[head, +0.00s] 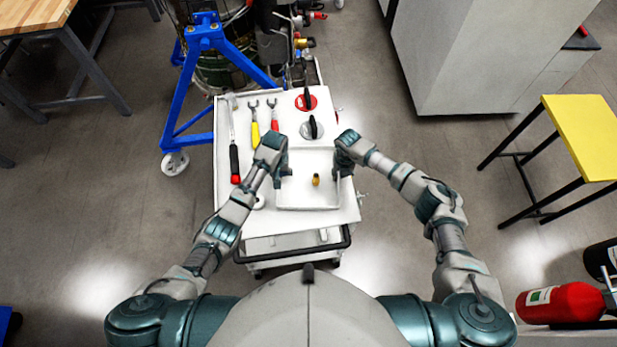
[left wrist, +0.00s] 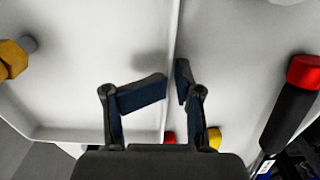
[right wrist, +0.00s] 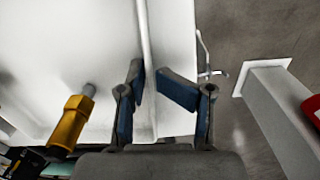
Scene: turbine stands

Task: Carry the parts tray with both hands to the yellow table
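The parts tray (head: 299,206) is a shallow white tray at the near end of a white cart top. A small yellow-orange part with a grey end (head: 316,180) is in it; it also shows in the left wrist view (left wrist: 14,58) and right wrist view (right wrist: 71,122). My left gripper (head: 281,168) has its fingers close on both sides of the tray's left wall, in the left wrist view (left wrist: 172,82). My right gripper (head: 345,165) does likewise at the right wall, in the right wrist view (right wrist: 149,80). The yellow table (head: 588,132) stands at the right.
A blue stand (head: 205,40) is behind left, a grey cabinet (head: 480,60) behind right. A red extinguisher (head: 562,303) is near right. Floor between cart and table is clear.

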